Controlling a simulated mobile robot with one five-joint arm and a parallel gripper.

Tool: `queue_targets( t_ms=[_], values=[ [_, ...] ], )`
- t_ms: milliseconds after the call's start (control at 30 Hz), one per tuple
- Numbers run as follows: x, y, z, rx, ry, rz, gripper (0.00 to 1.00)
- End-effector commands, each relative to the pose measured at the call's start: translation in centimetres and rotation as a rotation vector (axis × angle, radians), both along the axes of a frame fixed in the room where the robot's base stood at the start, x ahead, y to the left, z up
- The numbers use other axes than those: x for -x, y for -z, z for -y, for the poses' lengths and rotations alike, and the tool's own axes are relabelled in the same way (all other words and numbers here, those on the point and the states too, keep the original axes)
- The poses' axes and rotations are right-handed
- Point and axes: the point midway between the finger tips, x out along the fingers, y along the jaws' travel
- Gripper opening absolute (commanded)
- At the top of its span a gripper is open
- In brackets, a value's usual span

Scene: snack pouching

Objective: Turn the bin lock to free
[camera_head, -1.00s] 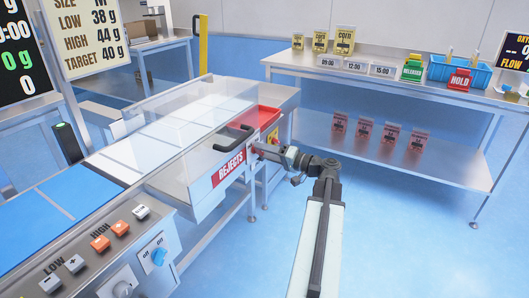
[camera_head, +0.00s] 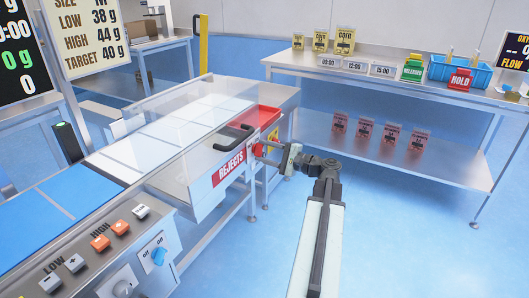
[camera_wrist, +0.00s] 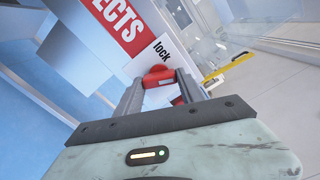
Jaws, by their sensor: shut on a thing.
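The bin lock is a red knob (camera_wrist: 158,76) beside a white "lock" label (camera_wrist: 163,49), on the face with the red REJECTS sign (camera_wrist: 118,22). In the head view the red knob (camera_head: 258,150) sits at the right end of the REJECTS bin front (camera_head: 205,190). My gripper (camera_head: 265,147) reaches it from the right. In the wrist view my gripper (camera_wrist: 160,84) is shut on the knob, one finger on each side. Another small label behind the right finger is mostly hidden, so I cannot read it.
A red tray (camera_head: 262,118) and black handle (camera_head: 233,138) are just above the lock. The conveyor (camera_head: 70,190) runs to the left. A steel table (camera_head: 400,75) with pouches and a blue crate (camera_head: 460,72) stands at the right. The floor between is clear.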

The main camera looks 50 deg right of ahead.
Motion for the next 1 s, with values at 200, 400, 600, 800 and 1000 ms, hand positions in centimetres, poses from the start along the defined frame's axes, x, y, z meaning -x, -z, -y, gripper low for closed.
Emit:
queue_targets(
  t_ms=[200,400,600,800,1000],
  values=[
    [0.05,0.09,-0.02,-0.16,0.0,-0.04,0.05],
    [0.05,0.1,-0.04,-0.269,0.0,-0.067,0.05],
    [0.06,0.12,-0.04,-0.33,0.0,-0.082,0.05],
    [0.07,0.12,-0.04,-0.354,-0.001,-0.089,0.05],
    [0.07,0.13,-0.04,-0.357,0.0,-0.09,0.05]
  ],
)
